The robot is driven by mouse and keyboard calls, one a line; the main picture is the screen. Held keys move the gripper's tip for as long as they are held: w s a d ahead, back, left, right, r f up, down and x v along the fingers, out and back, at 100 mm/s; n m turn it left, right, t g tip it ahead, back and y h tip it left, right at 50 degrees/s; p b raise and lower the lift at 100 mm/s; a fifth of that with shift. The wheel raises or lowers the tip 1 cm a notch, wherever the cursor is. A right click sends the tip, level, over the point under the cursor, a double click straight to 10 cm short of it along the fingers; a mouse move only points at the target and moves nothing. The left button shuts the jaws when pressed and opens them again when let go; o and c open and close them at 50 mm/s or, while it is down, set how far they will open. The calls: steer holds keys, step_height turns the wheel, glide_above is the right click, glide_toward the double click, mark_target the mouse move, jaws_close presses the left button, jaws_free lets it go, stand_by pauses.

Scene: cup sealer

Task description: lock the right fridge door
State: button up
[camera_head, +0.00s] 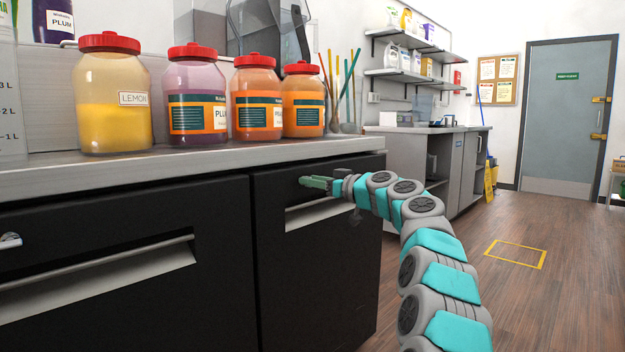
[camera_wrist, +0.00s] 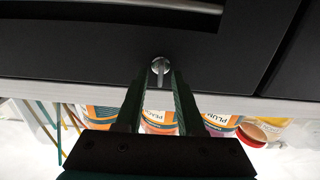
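The right fridge door (camera_head: 335,265) is a black front under the counter, flush with its frame, with a silver handle recess (camera_head: 320,213). In the wrist view, which is upside down, the door (camera_wrist: 90,50) shows its handle bar and a small round silver lock (camera_wrist: 160,65). My gripper (camera_head: 303,181) reaches the upper part of this door in the head view, hiding the lock there. In the wrist view my gripper (camera_wrist: 160,76) has its two green fingers apart, tips on either side of the lock. Whether they touch it I cannot tell.
The left fridge door (camera_head: 110,285) has a silver lock (camera_head: 10,241) and handle. Several red-lidded jars (camera_head: 112,95) stand on the counter (camera_head: 200,160) above. Another counter (camera_head: 430,150) and a grey door (camera_head: 567,115) are farther back. The wooden floor at right is open.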

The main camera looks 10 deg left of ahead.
steer(key=shift+w+a, duration=0.1)
steer(key=shift+c, duration=0.3)
jaws_close()
